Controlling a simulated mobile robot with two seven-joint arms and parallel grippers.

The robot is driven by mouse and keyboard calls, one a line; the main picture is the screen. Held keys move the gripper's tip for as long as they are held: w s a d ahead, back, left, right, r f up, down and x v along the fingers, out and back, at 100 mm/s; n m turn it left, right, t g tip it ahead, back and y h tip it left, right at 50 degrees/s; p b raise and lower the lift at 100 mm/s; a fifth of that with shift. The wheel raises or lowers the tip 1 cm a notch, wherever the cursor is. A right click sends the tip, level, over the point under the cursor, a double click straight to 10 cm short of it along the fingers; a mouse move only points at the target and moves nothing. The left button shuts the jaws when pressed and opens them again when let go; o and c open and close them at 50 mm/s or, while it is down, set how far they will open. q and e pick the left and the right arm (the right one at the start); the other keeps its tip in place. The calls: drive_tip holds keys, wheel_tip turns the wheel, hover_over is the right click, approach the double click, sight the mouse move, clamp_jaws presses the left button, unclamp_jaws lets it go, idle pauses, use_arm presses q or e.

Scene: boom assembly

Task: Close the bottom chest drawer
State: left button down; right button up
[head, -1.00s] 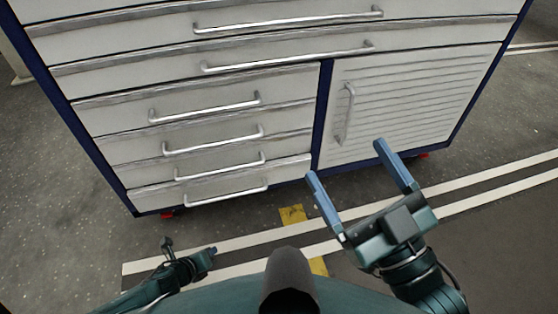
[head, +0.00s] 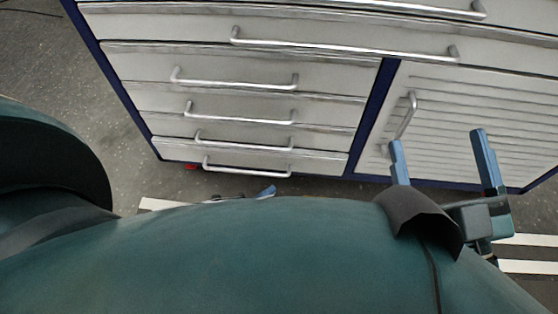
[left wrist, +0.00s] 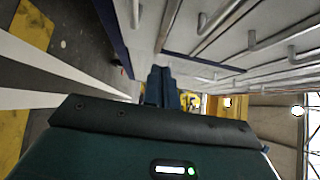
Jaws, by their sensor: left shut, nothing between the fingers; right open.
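The bottom chest drawer (head: 318,163) is the lowest white front at the left of the chest in the head view, with a silver bar handle (head: 247,171). It looks flush or nearly flush with the drawers above; any small gap cannot be told. My left gripper (head: 266,192) shows only as a small blue tip just below that handle, mostly hidden by my body. In the left wrist view its fingers (left wrist: 161,87) are together and empty, near the chest; contact is not clear. My right gripper (head: 443,152) is open and empty in front of the slatted door.
Several closed-looking drawers (head: 230,64) with bar handles lie above. A slatted door (head: 455,115) with a handle (head: 408,115) is at the right. Grey floor (head: 95,60) lies free left of the chest. A white floor stripe (head: 160,204) runs in front.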

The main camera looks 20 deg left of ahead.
use_arm(q)
drive_tip(key=a+b+x, duration=0.1)
drive_tip(key=b+x, duration=0.1)
drive_tip(key=x, duration=0.3)
drive_tip(key=w+a+b+x, duration=0.1)
drive_tip(key=b+x, duration=0.1)
drive_tip(key=x, duration=0.4)
drive_tip(key=shift+w, duration=0.45)
use_arm(e)
wheel_tip(320, 180, up, 6)
drive_tip(key=n+y, duration=0.6)
drive_tip(key=shift+s+d+r+n+t+y, duration=0.2)
drive_tip(key=shift+d+n+t+y, duration=0.1)
drive_tip(key=shift+n, duration=0.1)
use_arm(q)
drive_tip(key=shift+a, duration=0.15)
